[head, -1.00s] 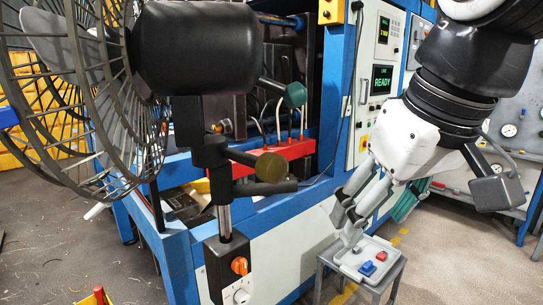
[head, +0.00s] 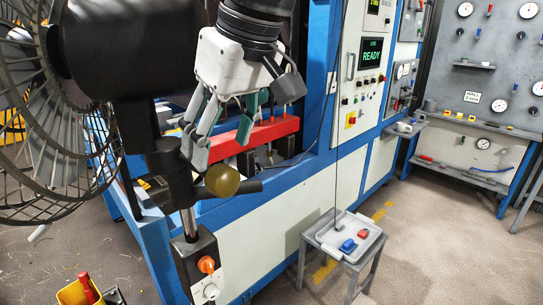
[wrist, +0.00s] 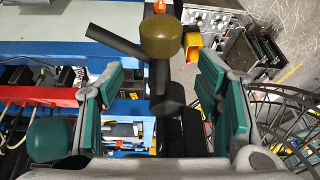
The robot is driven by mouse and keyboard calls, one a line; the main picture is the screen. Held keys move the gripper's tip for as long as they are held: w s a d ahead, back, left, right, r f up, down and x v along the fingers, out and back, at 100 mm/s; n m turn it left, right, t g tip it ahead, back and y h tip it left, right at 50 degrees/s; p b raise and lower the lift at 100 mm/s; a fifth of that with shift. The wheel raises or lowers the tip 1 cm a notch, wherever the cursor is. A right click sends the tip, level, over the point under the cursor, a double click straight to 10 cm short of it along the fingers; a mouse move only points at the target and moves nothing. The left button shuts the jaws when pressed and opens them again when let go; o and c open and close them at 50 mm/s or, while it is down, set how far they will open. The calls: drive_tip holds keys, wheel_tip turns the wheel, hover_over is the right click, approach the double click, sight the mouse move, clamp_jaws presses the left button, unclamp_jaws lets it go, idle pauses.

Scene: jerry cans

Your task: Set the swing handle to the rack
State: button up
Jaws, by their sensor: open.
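In the wrist view the knob (wrist: 160,36) is beyond the fingertips, near the middle, with the black bar (wrist: 112,42) slanting up left. My gripper (head: 200,147) is open and empty, just above the knob in the head view. In the wrist view my gripper (wrist: 158,82) has its green pads on either side of a dark upright arm. A green ball knob (wrist: 50,139) is outside the left finger. I cannot tell which thing is the rack.
The fan (head: 50,120) and its post stand close at left. A blue-framed machine with a red bar (head: 255,137) is behind my gripper.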

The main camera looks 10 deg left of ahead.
sight(215, 167)
drive_tip(key=shift+p+x, duration=0.3)
drive_tip(key=shift+x, duration=2.7)
clamp_jaws()
